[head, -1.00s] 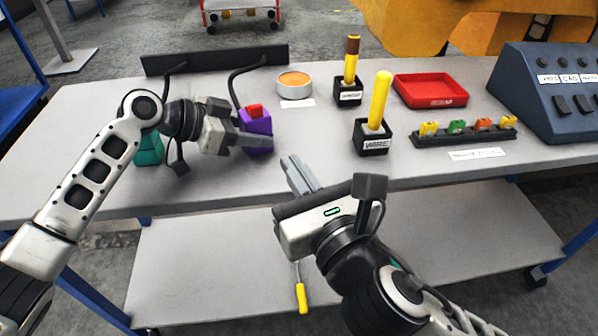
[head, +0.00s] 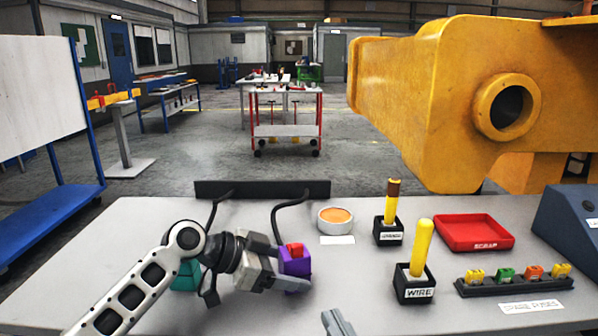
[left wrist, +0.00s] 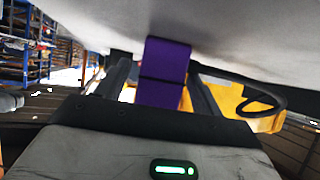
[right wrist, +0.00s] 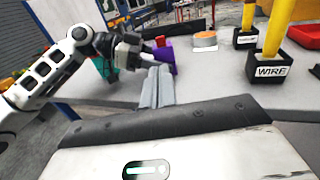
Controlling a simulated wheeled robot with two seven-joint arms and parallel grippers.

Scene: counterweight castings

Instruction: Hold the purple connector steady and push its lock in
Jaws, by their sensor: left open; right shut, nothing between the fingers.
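My left gripper (left wrist: 158,85) is open, with one finger on each side of the connector; contact cannot be told. In the head view its near finger covers the connector's lower front. My right gripper (right wrist: 155,85) is shut and empty, in front of the connector; only its fingertips (head: 338,322) show at the head view's bottom edge.
A black cable runs from the connector to a dark rail (head: 262,188). A teal connector (head: 184,276) stands partly behind my left arm. Right of the purple connector are an orange-topped round tin (head: 335,219), the WIRE holder (head: 414,285) and a red tray (head: 474,232).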

